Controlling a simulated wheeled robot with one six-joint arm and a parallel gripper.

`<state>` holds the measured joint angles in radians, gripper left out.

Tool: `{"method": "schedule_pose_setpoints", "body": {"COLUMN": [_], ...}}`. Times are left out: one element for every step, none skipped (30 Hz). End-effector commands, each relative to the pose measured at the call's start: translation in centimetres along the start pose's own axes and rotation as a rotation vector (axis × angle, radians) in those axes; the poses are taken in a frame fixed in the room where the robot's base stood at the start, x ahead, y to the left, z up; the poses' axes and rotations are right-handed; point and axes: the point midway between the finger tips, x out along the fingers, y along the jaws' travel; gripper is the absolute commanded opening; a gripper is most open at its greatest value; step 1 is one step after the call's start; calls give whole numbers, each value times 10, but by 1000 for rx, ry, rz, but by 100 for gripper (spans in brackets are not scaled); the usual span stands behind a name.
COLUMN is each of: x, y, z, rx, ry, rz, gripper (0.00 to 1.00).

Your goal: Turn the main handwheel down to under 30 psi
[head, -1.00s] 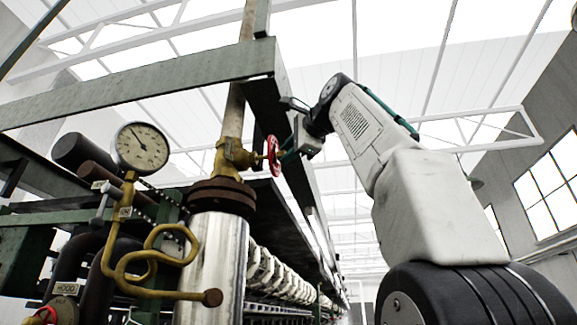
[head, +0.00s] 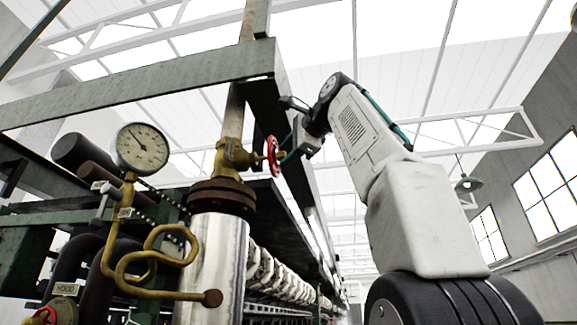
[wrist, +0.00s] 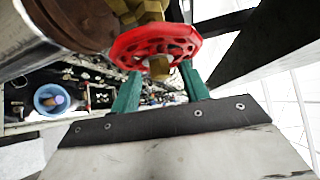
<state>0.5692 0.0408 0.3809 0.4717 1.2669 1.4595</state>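The red handwheel (head: 273,156) sits on the side of a brass valve (head: 232,157) on the vertical pipe. My gripper (head: 289,155) is at the wheel from the right. In the wrist view, its two green fingers (wrist: 160,78) stand apart with their tips at the wheel's near rim. I cannot tell whether they touch it. A round pressure gauge (head: 142,148) is at left, its dark needle pointing to the upper left. Its numbers are too small to read.
A green beam (head: 140,90) crosses above the valve, and another slants down just behind the wheel. Brass tubing (head: 150,258) and a bright metal cylinder (head: 212,265) stand below. Free space lies right of my arm. A blue basin (wrist: 50,99) shows far below.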

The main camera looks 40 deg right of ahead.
Motion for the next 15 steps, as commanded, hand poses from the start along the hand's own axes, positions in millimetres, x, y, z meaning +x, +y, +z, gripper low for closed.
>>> {"method": "schedule_pose_setpoints", "body": {"x": [0, 0, -1, -2, -4, -8, -12, -17, -24, -30, -34, -40, -45, -50, -56], "y": [0, 0, 0, 0, 0, 0, 0, -1, 0, 0, 0, 0, 0, 0, 0], "z": [0, 0, 0, 0, 0, 0, 0, 0, 0, 0, -1, -1, -1, -1, 0], "rx": [0, 0, 0, 0, 0, 1, 0, 0, 0, -1, 0, 1, 0, 0, 0], "ry": [0, 1, 1, 1, 2, 2, 2, 4, 4, 5, 5, 6, 5, 6, 5], "rz": [0, 0, 0, 0, 0, 0, 0, -1, -1, -2, -2, -1, -2, -2, -1], "gripper": [45, 45, 45, 45, 45, 45, 45, 45, 45, 45, 45, 45, 45, 45, 45]}}
